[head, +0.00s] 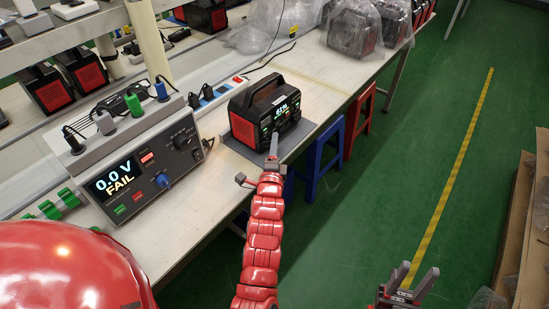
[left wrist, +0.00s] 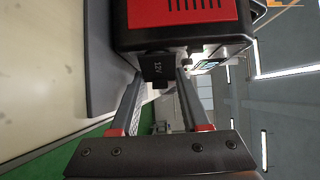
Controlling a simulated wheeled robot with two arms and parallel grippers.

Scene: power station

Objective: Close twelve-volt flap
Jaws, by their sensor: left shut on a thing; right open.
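The power station (head: 262,112), a black box with a red side panel, a top handle and a lit display, stands on a grey mat on the bench. In the left wrist view its red panel (left wrist: 185,12) is at the top. The twelve-volt flap (left wrist: 158,68), small, black and marked 12V, stands out from the body. My left gripper (left wrist: 160,75) is shut on the flap, with one finger on each side. In the head view the left gripper (head: 272,145) is at the station's front, hiding the flap. My right gripper (head: 407,277) is open and empty, over the floor.
A tester (head: 145,172) showing 0.0 V FAIL stands left of the station, with cables and plugs behind it. Blue (head: 318,160) and red (head: 361,115) stools stand by the bench. Bagged units (head: 355,28) are at the far end.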

